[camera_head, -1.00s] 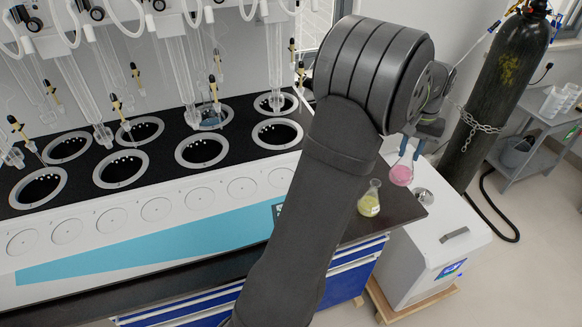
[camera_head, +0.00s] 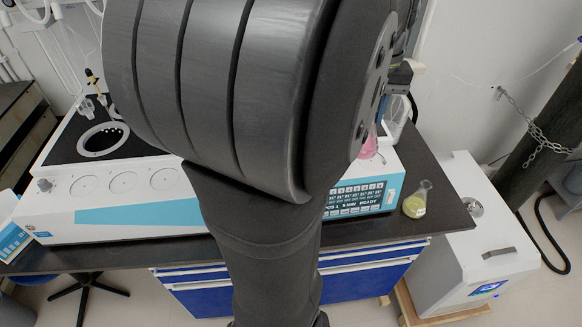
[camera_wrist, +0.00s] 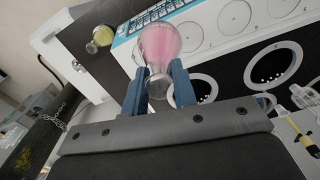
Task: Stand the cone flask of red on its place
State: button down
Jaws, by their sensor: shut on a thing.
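The cone flask of red (camera_wrist: 160,44) holds pink-red liquid. In the wrist view my gripper (camera_wrist: 160,84) is shut on its clear neck, with one blue finger on each side. In the head view the flask (camera_head: 369,144) is partly hidden behind my arm, and my gripper (camera_head: 400,76) shows only in part beside it. The flask appears above the right end of the white distiller (camera_head: 120,210); I cannot tell whether it touches anything below. A cone flask of yellow-green (camera_head: 417,200) stands on the dark bench to the right, and also shows in the wrist view (camera_wrist: 99,39).
The distiller has round dark wells with pale rims (camera_wrist: 274,64) and a display panel (camera_head: 357,198). Glass tubes and taps stand at the left. A white cabinet (camera_head: 480,250) and a chained gas cylinder (camera_head: 545,140) are at the right. Bare dark bench (camera_head: 440,170) surrounds the yellow-green flask.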

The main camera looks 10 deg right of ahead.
jog(key=s+a+r+n, duration=0.2)
jog(key=s+a, duration=0.1)
jog(key=a, duration=0.4)
jog(key=w+a+f, duration=0.8)
jog(key=f, duration=0.3)
jog(key=shift+a, duration=0.35)
jog(key=shift+f, duration=0.3)
jog(key=c, duration=1.2)
grip_release()
jog(key=shift+o, duration=0.2)
jog(key=shift+r, duration=0.1)
notch_tip(320, 180, up, 12)
